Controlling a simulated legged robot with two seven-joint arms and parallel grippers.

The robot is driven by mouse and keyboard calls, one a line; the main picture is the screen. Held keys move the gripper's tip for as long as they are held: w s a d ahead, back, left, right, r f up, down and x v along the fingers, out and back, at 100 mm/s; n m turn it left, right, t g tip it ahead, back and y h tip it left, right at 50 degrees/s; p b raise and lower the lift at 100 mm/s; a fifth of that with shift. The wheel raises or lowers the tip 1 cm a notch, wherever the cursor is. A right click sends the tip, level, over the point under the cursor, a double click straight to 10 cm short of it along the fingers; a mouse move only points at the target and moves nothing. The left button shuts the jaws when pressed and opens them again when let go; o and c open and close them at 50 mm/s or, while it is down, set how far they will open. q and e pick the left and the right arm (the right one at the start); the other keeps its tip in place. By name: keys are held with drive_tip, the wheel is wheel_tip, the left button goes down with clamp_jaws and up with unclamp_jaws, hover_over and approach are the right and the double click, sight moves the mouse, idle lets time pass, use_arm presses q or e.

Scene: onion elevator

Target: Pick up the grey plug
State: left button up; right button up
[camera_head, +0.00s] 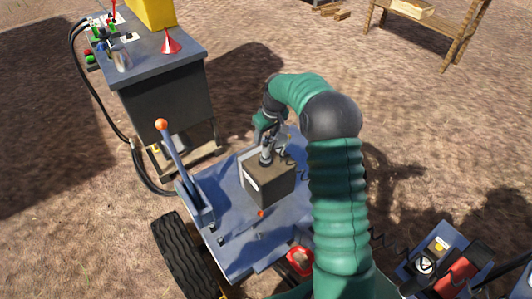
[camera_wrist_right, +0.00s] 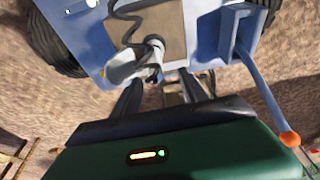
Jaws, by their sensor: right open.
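The grey plug (camera_head: 266,157) shows in the head view at the top of a dark brown box on the blue cart. In the right wrist view the plug (camera_wrist_right: 128,66) is a pale grey piece with a black cable at its end. My right gripper (camera_head: 265,136) is just above the plug in the head view, pointing down. In the wrist view its two dark fingers (camera_wrist_right: 160,82) are apart, with the plug near the tip of the left-hand finger. I cannot tell whether they touch. My left gripper is not in view.
The box (camera_head: 270,185) stands on the blue cart (camera_head: 233,245). A lever with an orange knob (camera_head: 161,125) rises at the cart's left side. A dark grey cabinet (camera_head: 165,100) with a red funnel (camera_head: 171,42) stands behind. Black hoses run down the cabinet's left side.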

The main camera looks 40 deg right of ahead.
sight(265, 146)
drive_tip(key=x, duration=0.3)
drive_tip(key=d+x, duration=0.1)
drive_tip(key=x, duration=0.2)
drive_tip(key=d+x, duration=0.1)
drive_tip(key=x, duration=0.2)
drive_tip(key=shift+f+b, duration=0.2)
drive_tip(key=shift+b, duration=0.1)
drive_tip(key=shift+a+r, duration=0.3)
drive_tip(key=shift+a, duration=0.3)
drive_tip(key=shift+a+r, duration=0.1)
drive_tip(key=shift+a, duration=0.1)
drive_tip(key=shift+c, duration=1.2)
drive_tip(key=shift+a, duration=0.1)
drive_tip(key=shift+c, duration=2.4)
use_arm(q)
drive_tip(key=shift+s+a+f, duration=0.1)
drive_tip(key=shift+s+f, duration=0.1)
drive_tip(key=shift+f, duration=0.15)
use_arm(e)
drive_tip(key=shift+s+d, duration=0.15)
drive_tip(key=shift+d, duration=0.3)
clamp_jaws()
